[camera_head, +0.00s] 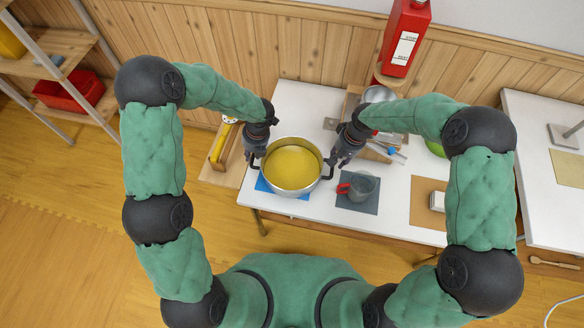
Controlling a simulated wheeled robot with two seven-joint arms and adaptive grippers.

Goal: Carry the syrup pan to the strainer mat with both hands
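The syrup pan (322,178) is a silver pot full of yellow syrup, with a dark handle on each side. It is over a blue mat (264,186) at the left of the white table; I cannot tell if it touches the mat. My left gripper (253,158) is at the pan's left handle, and my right gripper (337,163) is at its right handle. Both are small and dark against the handles, so their grip is unclear. A dark grey mat (366,205) and a tan mat (423,212) lie to the right; I cannot tell which is the strainer mat.
A white block (437,201) is on the tan mat. A red container (405,40) stands at the back. The white table (300,94) is bare behind the pan.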

